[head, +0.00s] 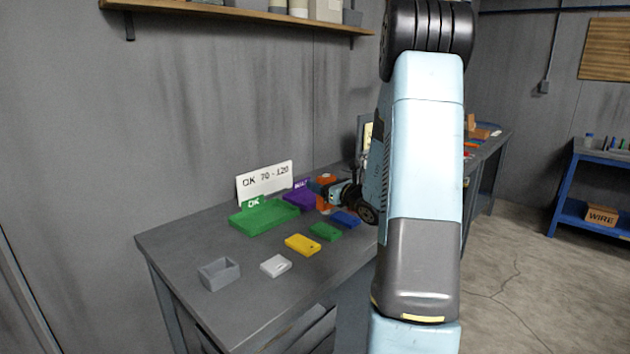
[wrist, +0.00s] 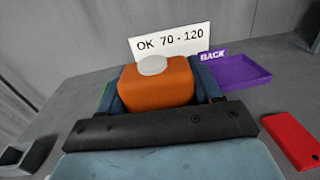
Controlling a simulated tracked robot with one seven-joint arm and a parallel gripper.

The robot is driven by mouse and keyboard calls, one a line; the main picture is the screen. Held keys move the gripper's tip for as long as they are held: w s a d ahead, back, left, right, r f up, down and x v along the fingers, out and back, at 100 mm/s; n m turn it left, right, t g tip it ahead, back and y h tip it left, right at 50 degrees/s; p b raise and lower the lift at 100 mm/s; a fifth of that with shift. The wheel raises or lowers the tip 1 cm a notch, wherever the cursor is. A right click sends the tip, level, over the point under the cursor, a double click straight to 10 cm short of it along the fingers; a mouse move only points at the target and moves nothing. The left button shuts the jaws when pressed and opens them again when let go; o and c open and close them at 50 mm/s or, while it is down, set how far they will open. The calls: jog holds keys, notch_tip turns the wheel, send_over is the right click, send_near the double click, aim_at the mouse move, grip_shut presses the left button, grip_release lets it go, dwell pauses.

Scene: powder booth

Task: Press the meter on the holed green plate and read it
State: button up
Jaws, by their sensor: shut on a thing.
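My gripper (head: 333,196) is shut on an orange meter (wrist: 158,85), a block with a pale round top. The meter sits between my two blue fingers in the wrist view; a bit of it shows in the head view (head: 322,205). It is held over the back part of the bench. The green plate (head: 324,231) lies flat on the bench, in front of my gripper and apart from it. A small dark spot shows on it; the hole is too small to make out surely. The meter's display is not visible. The plate is not visible in the wrist view.
Yellow (head: 303,244), white (head: 276,265), blue (head: 346,219) and red (wrist: 291,140) plates lie nearby. A green OK tray (head: 264,217), purple tray (wrist: 240,82) and "OK 70 - 120" sign (wrist: 171,42) stand behind. A grey box (head: 219,273) is at the near left.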

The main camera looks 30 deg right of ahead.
jog(key=shift+f, duration=2.5)
jog(key=shift+f, duration=0.35)
jog(key=shift+f, duration=0.25)
dwell(0.7)
jog(key=shift+r, duration=0.15)
jog(key=shift+w+r, duration=0.1)
jog(key=shift+r, duration=2.85)
